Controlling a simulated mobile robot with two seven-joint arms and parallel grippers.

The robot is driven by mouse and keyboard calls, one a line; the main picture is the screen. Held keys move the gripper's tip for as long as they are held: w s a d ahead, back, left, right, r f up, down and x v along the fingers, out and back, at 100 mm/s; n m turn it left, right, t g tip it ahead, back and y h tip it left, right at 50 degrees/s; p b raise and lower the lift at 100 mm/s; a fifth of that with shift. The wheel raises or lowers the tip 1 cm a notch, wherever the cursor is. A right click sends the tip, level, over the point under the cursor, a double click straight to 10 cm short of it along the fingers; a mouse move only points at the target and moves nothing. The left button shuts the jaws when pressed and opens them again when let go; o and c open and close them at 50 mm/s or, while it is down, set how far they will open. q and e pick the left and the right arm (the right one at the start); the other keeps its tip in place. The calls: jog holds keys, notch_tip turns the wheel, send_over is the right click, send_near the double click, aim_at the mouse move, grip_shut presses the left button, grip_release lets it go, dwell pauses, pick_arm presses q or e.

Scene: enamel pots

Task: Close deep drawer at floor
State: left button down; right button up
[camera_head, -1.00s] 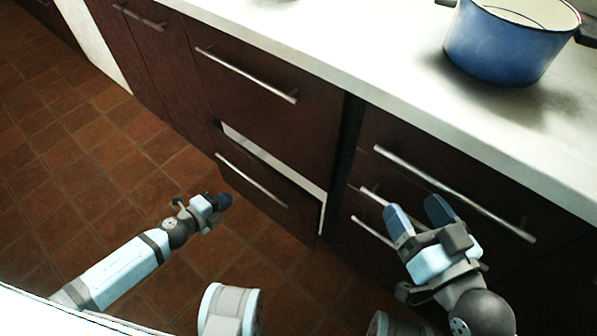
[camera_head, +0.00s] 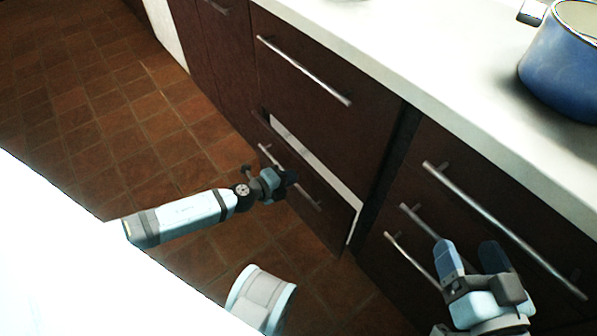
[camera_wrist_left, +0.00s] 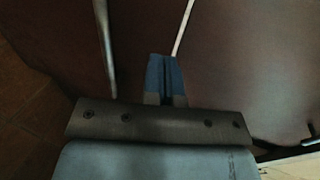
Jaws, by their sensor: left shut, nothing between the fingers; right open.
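The deep drawer (camera_head: 312,190) at the floor is a dark brown front with a bar handle (camera_head: 275,160). It stands slightly open, with a pale inner edge (camera_head: 315,160) showing along its top and right side. My left gripper (camera_head: 290,177) is shut and empty, in front of the drawer face by the handle; touching cannot be told. In the left wrist view the closed blue fingers (camera_wrist_left: 165,78) point at a dark panel, with a metal bar (camera_wrist_left: 105,50) to their left. My right gripper (camera_head: 469,258) is open and empty, before the right-hand drawers.
A closed drawer (camera_head: 320,110) is above the deep one. Right-hand drawers with long bar handles (camera_head: 500,230) stand beside it. A blue pot (camera_head: 562,65) sits on the white counter (camera_head: 420,70). The tiled floor (camera_head: 100,110) at left is clear.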

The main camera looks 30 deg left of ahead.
aim_at(306, 169)
pick_arm(q)
jog(key=w, duration=0.1)
jog(key=w+d, duration=0.1)
jog(key=shift+w+r, duration=0.1)
jog(key=shift+w, duration=0.2)
jog(key=shift+w+d, duration=0.1)
jog(key=shift+w, duration=0.1)
